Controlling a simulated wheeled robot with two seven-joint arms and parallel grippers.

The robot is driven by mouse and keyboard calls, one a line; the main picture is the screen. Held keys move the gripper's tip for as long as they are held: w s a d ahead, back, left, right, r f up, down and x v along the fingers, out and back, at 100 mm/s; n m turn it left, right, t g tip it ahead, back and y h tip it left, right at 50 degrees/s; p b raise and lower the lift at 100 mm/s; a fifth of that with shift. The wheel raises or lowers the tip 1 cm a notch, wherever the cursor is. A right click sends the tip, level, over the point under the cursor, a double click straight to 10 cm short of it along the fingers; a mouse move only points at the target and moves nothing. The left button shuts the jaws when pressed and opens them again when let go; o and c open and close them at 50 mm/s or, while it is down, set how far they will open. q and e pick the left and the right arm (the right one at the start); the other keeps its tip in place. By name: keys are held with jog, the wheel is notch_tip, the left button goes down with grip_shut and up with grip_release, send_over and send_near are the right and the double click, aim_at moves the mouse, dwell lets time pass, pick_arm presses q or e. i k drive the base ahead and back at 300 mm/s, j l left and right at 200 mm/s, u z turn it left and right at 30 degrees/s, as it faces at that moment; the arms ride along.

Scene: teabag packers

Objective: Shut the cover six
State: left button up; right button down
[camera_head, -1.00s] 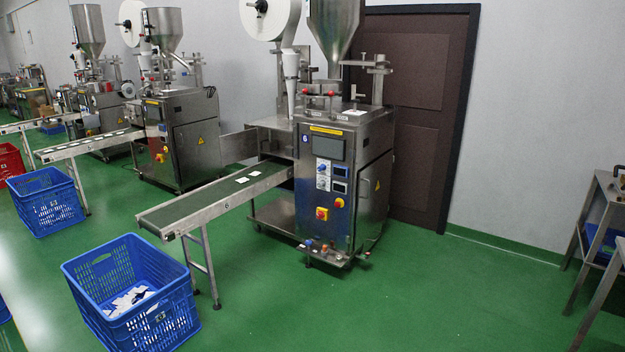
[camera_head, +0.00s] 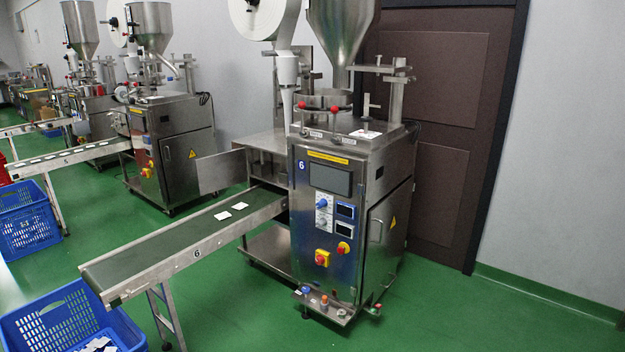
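The packing machine marked 6 (camera_head: 325,215) stands in the middle, closer than the others. A flat steel panel (camera_head: 222,172) sticks out to the left from its open-fronted housing (camera_head: 265,152); it looks like a cover swung open. The machine's right side has a steel door (camera_head: 390,235) with a handle and a yellow warning triangle; I cannot tell if that door is fully closed. Neither of my grippers is in view.
Conveyor 6 (camera_head: 135,268) runs from the machine to the lower left, with small white packets on it. A blue crate (camera_head: 45,325) stands below its end. Other machines (camera_head: 165,140) line the left wall. Green floor (camera_head: 440,315) is clear at the right front.

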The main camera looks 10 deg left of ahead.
aim_at(224, 170)
jog(key=i+u, duration=0.25)
jog(key=i, duration=0.3)
jog(key=i+u, duration=0.25)
jog(key=i, duration=0.3)
jog(key=i+l+u, duration=0.25)
jog(key=i, duration=0.25)
jog(key=i+l+u, duration=0.1)
jog(key=i+u, duration=0.3)
jog(key=i+l+u, duration=0.3)
jog(key=i+u, duration=0.15)
jog(key=i+l+u, duration=0.85)
jog(key=k, duration=0.1)
